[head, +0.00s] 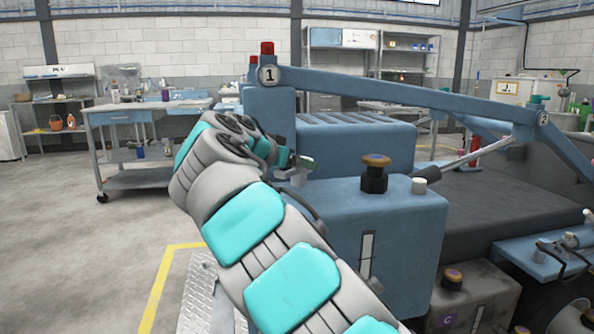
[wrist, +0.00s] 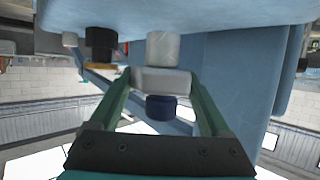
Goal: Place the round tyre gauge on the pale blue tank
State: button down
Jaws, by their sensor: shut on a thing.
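The pale blue tank (head: 400,225) stands right of my arm in the head view; in the wrist view its top surface (wrist: 240,14) shows upside down. My gripper (wrist: 161,80) is shut on a pale grey block with a dark blue round end (wrist: 160,108). A pale grey cylinder (wrist: 163,48) lies between this block and the tank surface; I cannot tell whether they are joined. In the head view my gripper (head: 303,163) is low over the tank's far left part. I cannot make out a round tyre gauge dial in either view.
On the tank stand a black cap with an orange top (head: 375,172) and a small white cap (head: 419,186). A blue beam (head: 400,92) crosses above, behind my gripper. A workbench (head: 140,112) stands back left, with open floor before it.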

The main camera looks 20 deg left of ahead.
aim_at(297, 176)
jog(key=shift+f+b, duration=0.95)
jog(key=shift+f, duration=0.65)
jog(key=shift+f, duration=0.15)
grip_release()
jog(key=shift+r, duration=0.2)
jog(key=v, duration=1.2)
